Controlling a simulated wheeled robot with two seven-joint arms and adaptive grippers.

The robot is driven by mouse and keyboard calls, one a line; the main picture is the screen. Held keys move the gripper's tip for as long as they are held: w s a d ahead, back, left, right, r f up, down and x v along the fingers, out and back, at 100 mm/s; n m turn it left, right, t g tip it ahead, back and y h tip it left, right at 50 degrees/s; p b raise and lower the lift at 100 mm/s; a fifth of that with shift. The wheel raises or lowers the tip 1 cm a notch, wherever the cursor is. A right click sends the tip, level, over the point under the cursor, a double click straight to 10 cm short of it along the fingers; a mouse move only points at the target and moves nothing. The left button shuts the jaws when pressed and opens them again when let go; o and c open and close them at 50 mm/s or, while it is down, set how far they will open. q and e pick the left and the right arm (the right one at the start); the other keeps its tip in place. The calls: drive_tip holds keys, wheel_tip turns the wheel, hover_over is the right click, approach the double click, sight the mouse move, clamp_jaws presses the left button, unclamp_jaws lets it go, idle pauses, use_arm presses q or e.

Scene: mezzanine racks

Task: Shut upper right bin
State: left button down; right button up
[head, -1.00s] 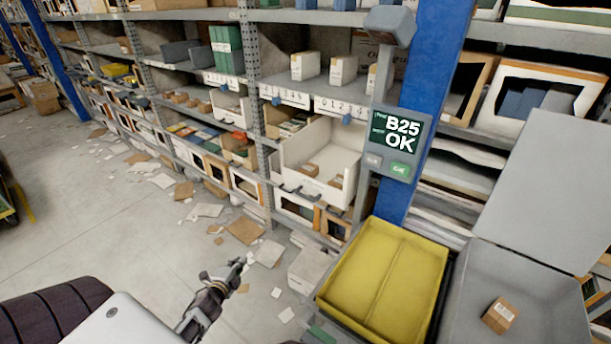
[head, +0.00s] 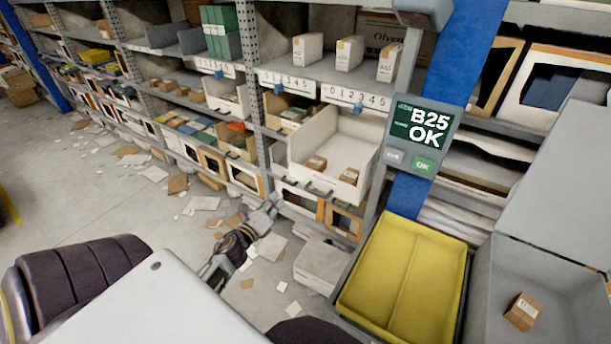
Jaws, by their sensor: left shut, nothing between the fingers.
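A white open-topped bin (head: 356,142) sticks out of the rack at the right of its bay, below a shelf edge with number labels. Two small brown boxes (head: 316,163) lie in it near its front wall, and a dark handle is on that front. My left gripper (head: 272,207) is shut and empty. In the picture it is below and left of the bin's front, over the lower bins and floor; I see no contact with the bin. My right gripper is not in view.
A yellow tray (head: 374,266) stands at the lower right, beside a grey lidded box (head: 487,284) holding a small carton (head: 522,311). A display (head: 422,133) reading "B25 OK" hangs on the blue post. Papers and cardboard litter the floor (head: 100,185).

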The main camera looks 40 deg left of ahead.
use_arm(q)
drive_tip(key=shift+w+d+r+m+t+h, duration=0.15)
drive_tip(key=shift+d+m+h, duration=0.15)
drive_tip(key=shift+m, duration=1.25)
drive_tip(key=shift+d+r+m+t+h, duration=0.15)
drive_tip(key=shift+d+r+m, duration=0.1)
drive_tip(key=shift+m, duration=1.35)
drive_tip(key=shift+w+d+r+m+h, duration=0.1)
drive_tip(key=shift+d+m+h, duration=0.2)
drive_tip(key=shift+m, duration=1.25)
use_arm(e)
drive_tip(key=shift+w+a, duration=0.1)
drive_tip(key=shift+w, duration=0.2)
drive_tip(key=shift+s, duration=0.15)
